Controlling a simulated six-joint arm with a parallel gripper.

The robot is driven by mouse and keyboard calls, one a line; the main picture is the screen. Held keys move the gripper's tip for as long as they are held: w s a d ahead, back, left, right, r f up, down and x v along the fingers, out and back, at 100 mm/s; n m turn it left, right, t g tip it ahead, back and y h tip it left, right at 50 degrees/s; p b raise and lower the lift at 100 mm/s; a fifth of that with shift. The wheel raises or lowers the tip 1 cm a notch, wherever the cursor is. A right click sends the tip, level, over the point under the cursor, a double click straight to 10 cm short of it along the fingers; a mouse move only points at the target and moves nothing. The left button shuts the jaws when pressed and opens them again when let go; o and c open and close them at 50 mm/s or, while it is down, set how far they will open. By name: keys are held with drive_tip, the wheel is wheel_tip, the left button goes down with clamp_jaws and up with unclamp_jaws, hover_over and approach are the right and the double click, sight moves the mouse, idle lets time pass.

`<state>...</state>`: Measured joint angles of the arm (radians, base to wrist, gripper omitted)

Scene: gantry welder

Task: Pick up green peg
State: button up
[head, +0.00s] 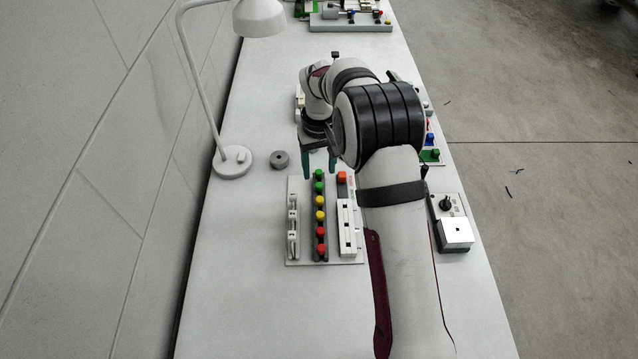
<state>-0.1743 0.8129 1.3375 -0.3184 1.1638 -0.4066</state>
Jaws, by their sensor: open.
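Two green pegs stand at the far end of a row on the pegboard (293,258). The far green peg (319,174) and the near green peg (319,187) are upright, with yellow and red pegs in line nearer the camera. My gripper (320,176) has teal fingers pointing down, one on each side of the far green peg as seen here. The fingers are apart and nothing is held. I cannot tell from this view how high the fingertips are above the peg.
An orange-red block (342,177) stands on the board's right side by a white slotted piece (346,228). A control box (456,234) is at right. The front left table is clear.

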sight(319, 185)
wheel_tip(319, 185, down, 6)
drive_tip(key=shift+w+r, duration=0.1)
clamp_jaws()
